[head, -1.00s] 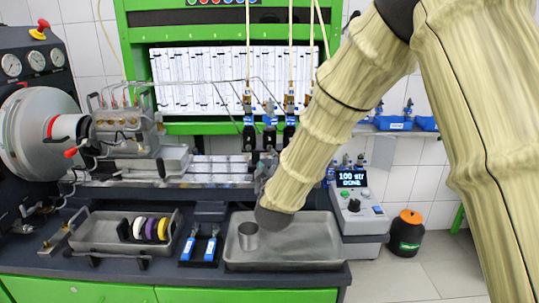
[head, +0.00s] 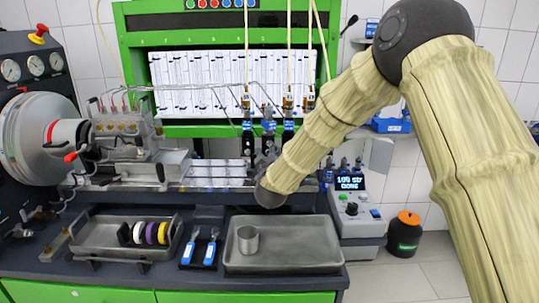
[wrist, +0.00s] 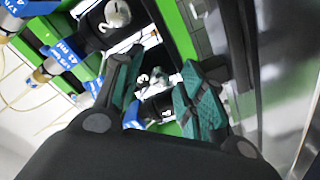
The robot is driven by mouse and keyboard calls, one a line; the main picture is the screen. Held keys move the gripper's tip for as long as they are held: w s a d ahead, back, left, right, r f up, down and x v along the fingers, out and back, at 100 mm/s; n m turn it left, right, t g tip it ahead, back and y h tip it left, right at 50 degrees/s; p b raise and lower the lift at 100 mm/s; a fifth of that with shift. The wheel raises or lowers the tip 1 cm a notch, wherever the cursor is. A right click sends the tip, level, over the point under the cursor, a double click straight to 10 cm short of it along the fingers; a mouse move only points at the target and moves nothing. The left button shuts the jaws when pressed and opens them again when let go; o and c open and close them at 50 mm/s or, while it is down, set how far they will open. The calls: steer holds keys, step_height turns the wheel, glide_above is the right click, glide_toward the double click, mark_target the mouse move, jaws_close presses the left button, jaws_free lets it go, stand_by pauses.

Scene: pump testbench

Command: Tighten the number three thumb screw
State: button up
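In the wrist view, a pale knob marked 3 (wrist: 144,77) shows between my fingertips, partly hidden by the fingers. It looks like the number three thumb screw. My gripper (wrist: 158,88) is open, with one teal-padded finger on each side of that knob; I cannot tell whether either touches it. A silver knob marked 2 (wrist: 115,14) is on a black body to the upper left, outside the fingers. In the head view, my forearm hides most of the gripper near the bench rail. Several blue and black injectors (head: 248,130) hang there; their screws are too small to read.
A grey metal tray (head: 310,258) with a steel cup (head: 248,239) lies below my arm. A second tray (head: 95,240) holds several coloured rings, with blue-handled tools (head: 210,248) beside it. A control box (head: 355,222) stands right. Blue-labelled injector bodies (wrist: 62,42) crowd the gripper's left.

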jaws_close()
steer(key=shift+f+m, duration=0.1)
steer(key=shift+m, duration=0.3)
steer(key=m+b, duration=0.3)
steer(key=m, duration=0.1)
steer(key=shift+f, duration=0.1)
steer(key=m+b, duration=0.3)
steer(key=m, duration=0.3)
steer(key=m+b, duration=0.4)
steer(key=m, duration=0.2)
steer(key=shift+a, duration=0.1)
steer(key=m+b, duration=0.3)
steer(key=m, duration=0.1)
steer(key=shift+m, duration=0.4)
steer(key=shift+m+h+b, duration=0.4)
steer(key=shift+m+b, duration=0.4)
steer(key=shift+m, duration=0.8)
